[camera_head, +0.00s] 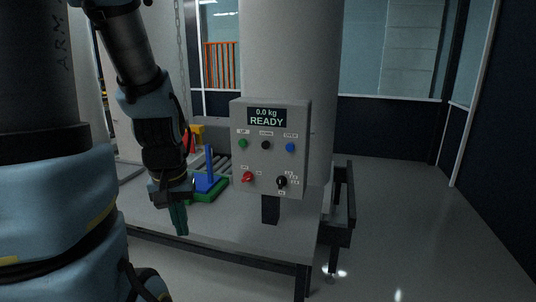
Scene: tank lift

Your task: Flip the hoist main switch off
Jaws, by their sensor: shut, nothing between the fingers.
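A grey control box (294,177) is mounted in front of a thick pale column. Its display (267,117) reads "0.0 kg READY". Below it sit a green button (243,143), a black button (266,145) and a blue button (290,147). On the lower row are a red switch (248,177) at left and a black knob (282,182) at right. The small labels are too blurred to read, so I cannot tell which is the main switch or its position. My gripper (181,232) is shut and empty, pointing down, left of and below the box, apart from it.
A blue upright piece on a green base (208,194) stands on the grey platform (200,219) just behind my gripper. Rollers and a yellow block (198,131) lie further back. A dark bracket (340,215) stands right of the box. Floor at the right is clear.

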